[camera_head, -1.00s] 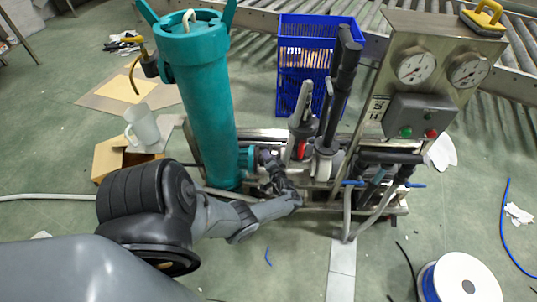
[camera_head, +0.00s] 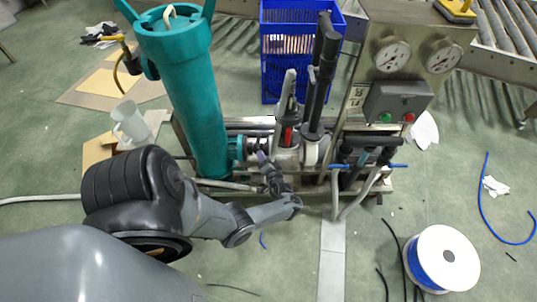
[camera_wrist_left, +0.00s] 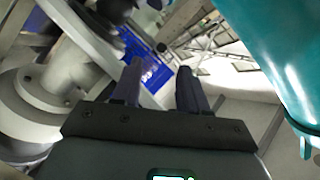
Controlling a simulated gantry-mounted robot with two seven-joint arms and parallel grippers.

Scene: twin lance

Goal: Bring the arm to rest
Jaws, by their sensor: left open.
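My left arm (camera_head: 133,197) comes in from the left and bends up toward the skid. My left gripper (camera_head: 262,158) is beside the pump fittings, just right of the base of the teal cylinder (camera_head: 190,100). In the left wrist view the two dark fingers (camera_wrist_left: 158,84) stand apart with nothing between them. The teal cylinder is close on the right there, and a grey metal fitting (camera_wrist_left: 55,85) is on the left. My right gripper is in neither view.
A steel panel (camera_head: 365,62) with gauges stands on the skid. A blue crate (camera_head: 285,85) is behind the pump levers. A white jug (camera_head: 130,122) stands at left. A cable spool (camera_head: 442,255) is at front right. Open green floor (camera_head: 300,275) lies in front.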

